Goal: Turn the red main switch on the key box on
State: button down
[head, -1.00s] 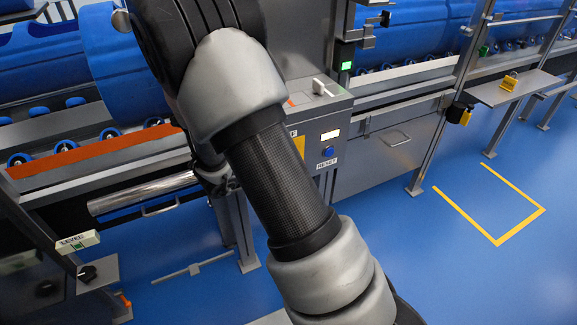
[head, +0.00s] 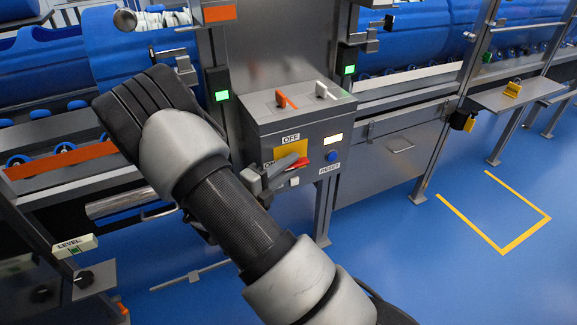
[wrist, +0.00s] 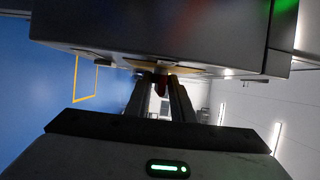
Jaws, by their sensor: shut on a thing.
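The grey key box (head: 262,138) stands in the middle of the head view. Its front has a yellow plate (head: 292,149) with an OFF label above it and an ON label at its left, partly covered. The red main switch (head: 302,162) shows just beyond my fingertips, in front of the plate; most of its handle is hidden. My gripper (head: 284,170) reaches the box front from the left and is shut on the switch. In the wrist view a dark red piece (wrist: 161,89) shows between the fingers, below the box's edge.
An orange handle (head: 283,99) and a white handle (head: 325,90) sit on the box top. A blue RESET button (head: 332,156) and a lit display (head: 333,139) are right of the switch. Open blue floor (head: 400,270) lies at the right.

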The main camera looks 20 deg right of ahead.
jog(key=shift+d, duration=0.1)
jog(key=c, duration=1.5)
grip_release()
jog(key=shift+c, duration=0.2)
jog(key=p+v, duration=0.2)
jog(key=v, duration=1.5)
jog(key=shift+a, duration=0.25)
jog(key=shift+f, duration=0.1)
